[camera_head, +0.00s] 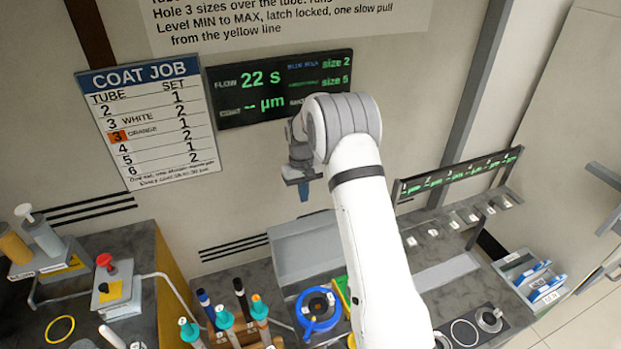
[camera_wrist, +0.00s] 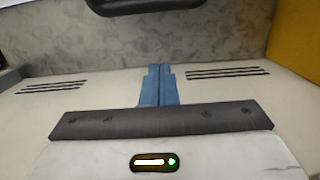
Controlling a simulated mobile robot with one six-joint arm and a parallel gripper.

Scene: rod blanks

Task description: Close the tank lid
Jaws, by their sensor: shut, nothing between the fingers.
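A light grey boxy unit (camera_head: 308,248), which looks like the tank, stands against the wall at the back of the middle bench. My arm hides its right side, so I cannot tell how far its lid is open. My gripper (camera_head: 303,190) is above and behind this unit, in front of the wall and apart from it. Its blue fingers (camera_wrist: 157,86) are together and empty in the wrist view. A dark rounded bar (camera_wrist: 145,5) shows at the top edge of the wrist view; I cannot tell what it belongs to.
Several teal-collared tubes (camera_head: 226,320) and a blue ring (camera_head: 318,311) are at the front of the bench. A red-knobbed box (camera_head: 110,285) stands on the left bench. A display (camera_head: 280,88) and a job board (camera_head: 150,120) hang on the wall.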

